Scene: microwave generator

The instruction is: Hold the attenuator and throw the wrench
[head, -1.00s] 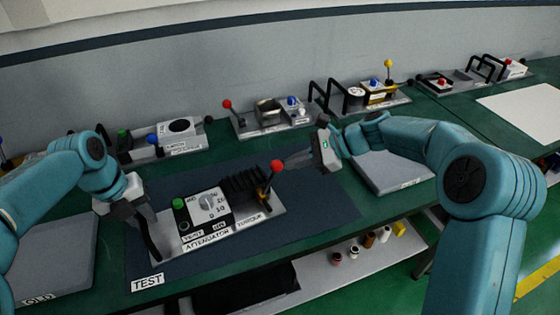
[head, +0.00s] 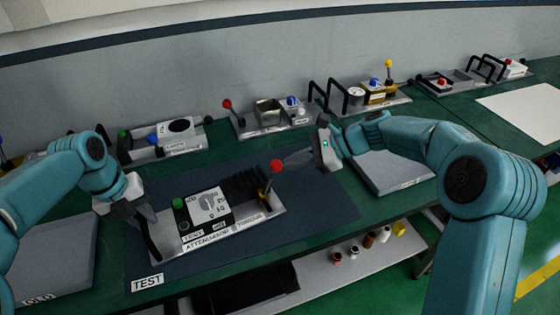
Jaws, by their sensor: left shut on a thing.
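The attenuator (head: 224,246) is a grey tray-like unit on the dark mat marked TEST. It has a white dial panel (head: 210,205), a green button (head: 179,203), black fins (head: 243,184) and a lever with a red ball (head: 277,166) at its right end. The lever stands up, tilted slightly right. No loose wrench shows. My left gripper (head: 148,226) is shut on the black handle (head: 152,240) at the unit's left end. My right gripper (head: 326,152) is to the right of the red ball and apart from it; its fingers are too unclear to tell open or shut.
Other units with levers and handles stand along the wall, including one with a red-ball lever (head: 228,104) and one with a yellow ball (head: 388,63). A grey pad (head: 52,262) marked OLD lies at left, another grey pad (head: 395,172) at right. A shelf (head: 330,272) below holds small bottles.

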